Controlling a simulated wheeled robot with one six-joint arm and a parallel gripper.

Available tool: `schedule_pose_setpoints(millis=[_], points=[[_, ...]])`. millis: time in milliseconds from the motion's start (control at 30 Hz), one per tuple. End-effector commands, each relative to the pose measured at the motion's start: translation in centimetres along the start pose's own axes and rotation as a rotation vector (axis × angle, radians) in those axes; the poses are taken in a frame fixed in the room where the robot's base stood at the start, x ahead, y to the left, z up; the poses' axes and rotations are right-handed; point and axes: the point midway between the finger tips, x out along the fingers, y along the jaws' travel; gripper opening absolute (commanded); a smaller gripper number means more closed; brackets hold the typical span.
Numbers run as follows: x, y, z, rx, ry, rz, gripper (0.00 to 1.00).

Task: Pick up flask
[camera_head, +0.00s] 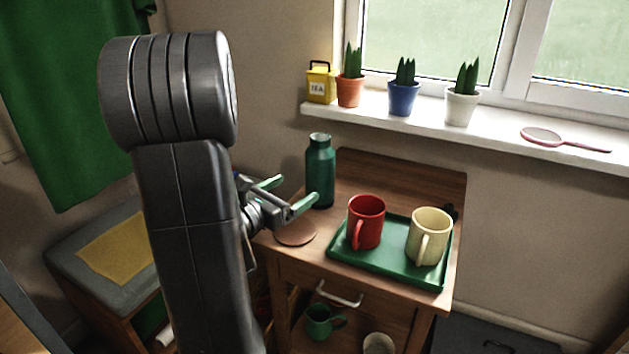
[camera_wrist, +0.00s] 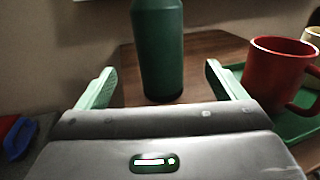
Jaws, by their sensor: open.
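The flask (camera_head: 320,172) is a dark green bottle with a screw cap. It stands upright at the back left of the small wooden table. In the wrist view the flask (camera_wrist: 157,55) is ahead of my gripper, between the lines of the two fingers, with its top cut off by the frame. My gripper (camera_head: 284,196) is open and empty, just left of the flask in the head view. Its pale green fingers also show in the wrist view (camera_wrist: 158,85), apart from the flask.
A green tray (camera_head: 384,274) right of the flask holds a red mug (camera_head: 366,222) and a cream mug (camera_head: 429,236). A round brown coaster (camera_head: 295,233) lies at the table's front left.

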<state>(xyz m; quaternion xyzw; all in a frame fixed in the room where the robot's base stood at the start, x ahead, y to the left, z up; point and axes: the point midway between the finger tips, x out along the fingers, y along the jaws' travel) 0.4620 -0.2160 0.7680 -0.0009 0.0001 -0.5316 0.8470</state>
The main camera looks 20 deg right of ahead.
Motion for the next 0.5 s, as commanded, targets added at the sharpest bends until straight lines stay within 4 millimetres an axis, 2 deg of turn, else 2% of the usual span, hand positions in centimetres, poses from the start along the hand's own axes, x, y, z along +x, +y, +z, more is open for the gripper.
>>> schedule_pose_setpoints(millis=[300,500], points=[[5.3,-0.2,-0.2,0.001,0.000,-0.006,0.90],[6.9,-0.1,-0.1,0.001,0.000,-0.003,0.90]])
